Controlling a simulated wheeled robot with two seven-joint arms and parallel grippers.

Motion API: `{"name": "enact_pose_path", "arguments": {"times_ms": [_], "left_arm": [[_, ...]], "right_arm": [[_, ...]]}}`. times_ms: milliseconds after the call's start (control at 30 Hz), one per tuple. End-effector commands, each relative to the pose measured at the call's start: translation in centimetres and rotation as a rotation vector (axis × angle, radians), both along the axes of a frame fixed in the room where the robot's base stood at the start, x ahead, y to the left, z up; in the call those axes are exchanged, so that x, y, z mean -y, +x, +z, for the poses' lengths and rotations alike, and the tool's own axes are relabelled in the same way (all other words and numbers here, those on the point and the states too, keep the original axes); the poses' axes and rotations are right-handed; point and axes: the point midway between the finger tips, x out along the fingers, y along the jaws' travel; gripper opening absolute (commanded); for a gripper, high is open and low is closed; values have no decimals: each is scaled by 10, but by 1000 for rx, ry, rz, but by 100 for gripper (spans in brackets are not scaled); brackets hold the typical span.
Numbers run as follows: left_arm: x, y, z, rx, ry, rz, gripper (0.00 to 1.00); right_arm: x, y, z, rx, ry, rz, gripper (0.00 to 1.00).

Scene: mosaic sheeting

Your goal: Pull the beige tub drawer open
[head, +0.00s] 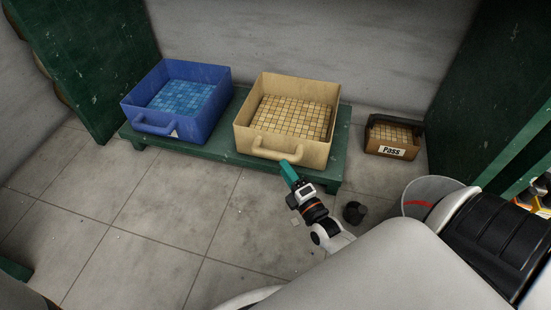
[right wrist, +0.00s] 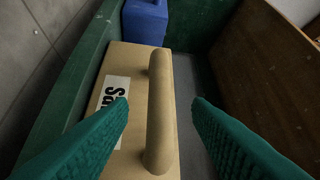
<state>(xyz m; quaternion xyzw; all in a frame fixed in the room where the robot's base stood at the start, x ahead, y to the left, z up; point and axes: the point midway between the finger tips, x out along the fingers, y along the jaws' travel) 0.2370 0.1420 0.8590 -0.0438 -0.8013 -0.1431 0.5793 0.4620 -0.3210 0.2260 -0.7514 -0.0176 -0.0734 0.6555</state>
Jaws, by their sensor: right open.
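The beige tub drawer (head: 243,138) holds a sheet of small beige tiles and sits on a low green stand. Its front has a beige bar handle (head: 280,152). My right gripper (head: 288,172) is just in front of this handle. In the right wrist view, the handle (right wrist: 160,110) lies between the two open teal fingers (right wrist: 162,108), with gaps on both sides. A white label with black letters (right wrist: 112,95) is on the tub front, partly hidden by a finger. My left gripper is not in view.
A blue tub (head: 206,118) with blue tiles stands left of the beige one on the green stand (head: 215,148). A brown box marked Pass (head: 371,144) is to the right.

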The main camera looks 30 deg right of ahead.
Motion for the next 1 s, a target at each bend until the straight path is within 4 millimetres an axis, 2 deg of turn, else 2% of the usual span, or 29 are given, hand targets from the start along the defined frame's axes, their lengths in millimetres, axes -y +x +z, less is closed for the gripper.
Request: {"name": "enact_pose_path", "arguments": {"times_ms": [100, 333, 500, 767, 1000], "left_arm": [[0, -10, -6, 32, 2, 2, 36], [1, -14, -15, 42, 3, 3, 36], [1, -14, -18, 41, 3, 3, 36], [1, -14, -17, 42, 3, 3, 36], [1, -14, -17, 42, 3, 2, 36]], "right_arm": [[2, 26, 0, 5, -1, 2, 45], [4, 58, 5, 2, 0, 0, 45], [5, 66, 8, 0, 0, 1, 45], [5, 67, 9, -1, 0, 1, 45], [5, 67, 8, -1, 0, 1, 6]]}}
